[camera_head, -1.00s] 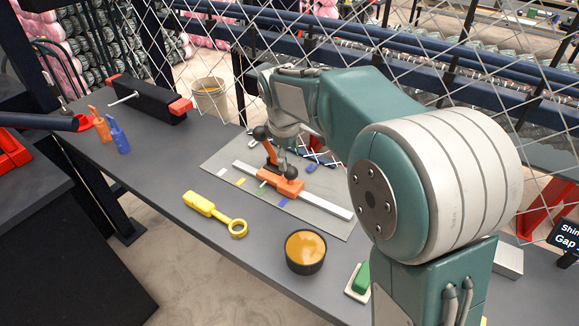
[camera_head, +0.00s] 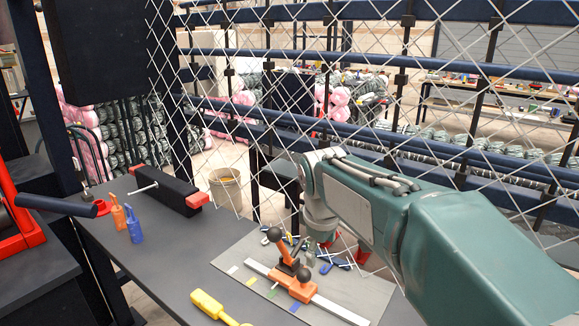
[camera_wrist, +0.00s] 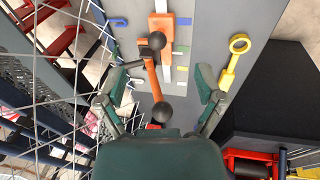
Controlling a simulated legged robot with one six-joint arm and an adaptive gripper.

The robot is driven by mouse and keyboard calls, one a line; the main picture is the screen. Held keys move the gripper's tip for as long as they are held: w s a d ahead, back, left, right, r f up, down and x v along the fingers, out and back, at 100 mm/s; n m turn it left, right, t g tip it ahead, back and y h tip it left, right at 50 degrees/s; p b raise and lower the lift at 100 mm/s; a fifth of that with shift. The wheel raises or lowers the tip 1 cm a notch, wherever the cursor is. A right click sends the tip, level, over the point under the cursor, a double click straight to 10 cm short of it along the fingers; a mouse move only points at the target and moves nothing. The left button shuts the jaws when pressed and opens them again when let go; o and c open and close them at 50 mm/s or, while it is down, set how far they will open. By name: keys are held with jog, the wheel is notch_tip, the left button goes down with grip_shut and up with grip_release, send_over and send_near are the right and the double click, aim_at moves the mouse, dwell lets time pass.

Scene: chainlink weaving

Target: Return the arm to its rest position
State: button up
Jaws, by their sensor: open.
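My arm reaches in from the right in the head view. My gripper (camera_head: 316,236) is partly hidden there behind the arm. In the wrist view my gripper (camera_wrist: 157,82) has its two green fingers spread wide with nothing held between them. An orange slider tool (camera_head: 302,288) with a tilted lever and dark ball knobs sits on a white rail (camera_head: 338,311) on the grey board (camera_head: 243,272). In the wrist view the orange lever (camera_wrist: 152,77) and its ball knobs lie beneath the finger gap; the fingers look apart from them.
A chainlink fence (camera_head: 408,130) stands along the table's back, close to my arm. A bucket (camera_head: 226,187) stands behind the table.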

jog(key=s+d+f+m+t, duration=0.1)
jog(key=s+d+m, duration=0.3)
jog(key=s, duration=0.7)
jog(key=s+d+f+m+t, duration=0.1)
jog(key=s+d+m, duration=0.3)
jog(key=s, duration=0.6)
jog(key=shift+s+d+f+m+t+y, duration=0.35)
jog(key=shift+f+m, duration=0.4)
jog(key=shift+m, duration=0.45)
